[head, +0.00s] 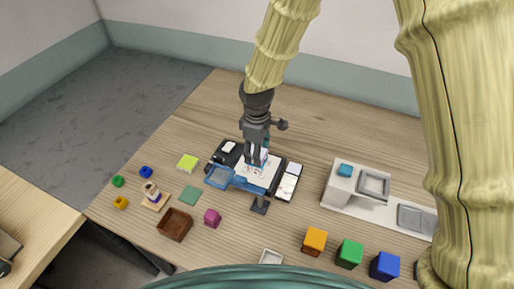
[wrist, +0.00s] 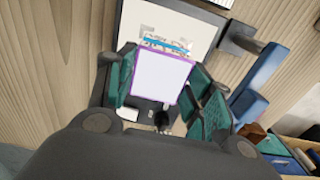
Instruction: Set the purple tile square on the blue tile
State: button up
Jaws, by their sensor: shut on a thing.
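My gripper (head: 257,158) is shut on the purple tile, a white-faced square with a purple rim (wrist: 162,76). In the wrist view the tile sits between the teal finger pads, held at its sides. In the head view my gripper is over the white panel (head: 246,168) of a dark device and mostly hides the tile. Beyond the purple tile, the wrist view shows a blue strip, seemingly part of the blue tile (wrist: 166,46), on the panel. The rest of it is hidden, so I cannot tell the gap or alignment between the tiles.
A blue clear-topped frame (head: 219,176) and a white-topped block (head: 288,183) flank the panel. A brown box (head: 174,224), magenta block (head: 212,217) and green tile (head: 189,196) lie in front. A white stand (head: 350,190) is at right. Bare wood lies behind the device.

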jog(key=shift+f, duration=0.4)
jog(key=o, duration=1.2)
jog(key=shift+r, duration=0.1)
notch_tip(320, 180, up, 12)
jog(key=shift+f, duration=0.1)
